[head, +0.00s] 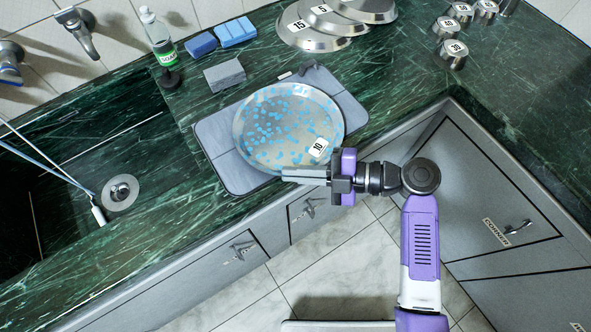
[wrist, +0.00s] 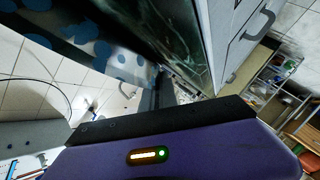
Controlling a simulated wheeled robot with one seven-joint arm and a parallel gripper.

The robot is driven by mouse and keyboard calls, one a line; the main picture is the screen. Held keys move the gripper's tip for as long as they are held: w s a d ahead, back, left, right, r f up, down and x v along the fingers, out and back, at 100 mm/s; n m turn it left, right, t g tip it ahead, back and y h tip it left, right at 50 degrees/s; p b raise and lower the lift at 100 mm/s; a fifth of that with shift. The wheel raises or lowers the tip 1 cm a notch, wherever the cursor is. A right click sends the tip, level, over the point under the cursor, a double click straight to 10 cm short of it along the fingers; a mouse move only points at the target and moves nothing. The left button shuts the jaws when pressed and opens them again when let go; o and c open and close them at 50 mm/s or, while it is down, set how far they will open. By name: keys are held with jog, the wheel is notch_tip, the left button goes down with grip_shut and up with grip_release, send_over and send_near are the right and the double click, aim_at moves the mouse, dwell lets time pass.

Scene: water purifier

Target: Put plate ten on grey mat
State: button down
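Plate ten (head: 275,125) is a round metal plate with many blue spots and a white label reading 10. In the head view it covers the middle of the grey mat (head: 222,165), whose corners show around it. My gripper (head: 300,174) is at the plate's near edge, beside the label, and appears shut on the rim. In the wrist view the spotted plate (wrist: 60,32) fills the upper left, close to the fingers. The fingertips' grip on the rim is partly hidden. I cannot tell whether the plate touches the mat or is just above it.
A grey block (head: 225,75), blue sponges (head: 236,32) and a green-labelled bottle (head: 157,35) stand behind the mat. Stacked plates, one marked 15 (head: 305,35), lie at the back. Numbered metal containers (head: 451,53) stand at the right. The sink (head: 100,170) is at the left.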

jog(key=c, duration=1.9)
grip_release()
jog(key=shift+c, duration=0.2)
jog(key=b+v, duration=0.2)
jog(key=v, duration=1)
jog(key=shift+b, duration=0.3)
